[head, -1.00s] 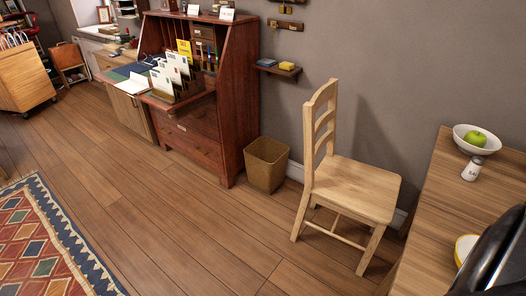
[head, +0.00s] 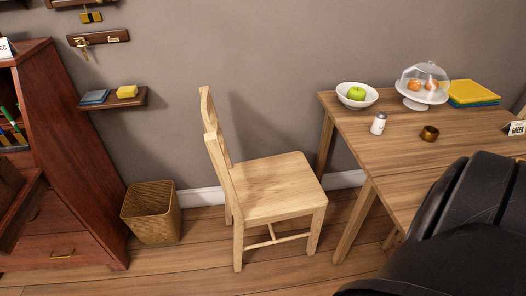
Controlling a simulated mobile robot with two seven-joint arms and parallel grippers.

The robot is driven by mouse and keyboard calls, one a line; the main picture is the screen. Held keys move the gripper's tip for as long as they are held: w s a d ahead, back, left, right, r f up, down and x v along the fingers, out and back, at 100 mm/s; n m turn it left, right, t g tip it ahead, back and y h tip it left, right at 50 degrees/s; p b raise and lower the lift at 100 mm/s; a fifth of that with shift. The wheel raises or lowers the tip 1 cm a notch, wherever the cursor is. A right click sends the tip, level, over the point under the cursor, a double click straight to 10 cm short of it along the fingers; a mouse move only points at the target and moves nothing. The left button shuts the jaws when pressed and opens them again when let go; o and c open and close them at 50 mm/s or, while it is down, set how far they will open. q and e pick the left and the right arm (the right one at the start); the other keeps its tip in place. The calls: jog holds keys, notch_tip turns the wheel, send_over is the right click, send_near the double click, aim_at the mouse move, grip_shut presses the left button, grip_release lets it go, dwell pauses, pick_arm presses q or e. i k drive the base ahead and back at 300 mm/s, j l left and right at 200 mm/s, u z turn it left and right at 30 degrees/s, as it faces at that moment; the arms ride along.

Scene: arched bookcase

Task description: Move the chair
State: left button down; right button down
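A light wooden chair (head: 272,189) stands upright on the plank floor near the grey wall. Its slatted backrest is on the left, seen nearly edge-on, and its seat points right toward a wooden table (head: 395,155). The chair and table appear to be a little apart. Neither of my grippers is in the head view. A dark, padded part at the lower right covers some of the table.
A woven waste basket (head: 151,213) stands on the floor left of the chair, beside a red-brown secretary desk (head: 66,150). The table holds a bowl (head: 356,97), a shaker (head: 378,124) and a glass-domed stand (head: 422,88). Floor in front of the chair is free.

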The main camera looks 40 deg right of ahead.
aim_at(268, 190)
jog(key=i+z, duration=0.15)
jog(key=z, duration=0.3)
jog(key=i+j+z, duration=0.15)
jog(key=z, duration=0.3)
jog(key=i+j+z, duration=0.15)
jog(key=z, duration=0.25)
jog(key=i+j+z, duration=0.1)
jog(key=j+z, duration=0.15)
jog(key=z, duration=0.2)
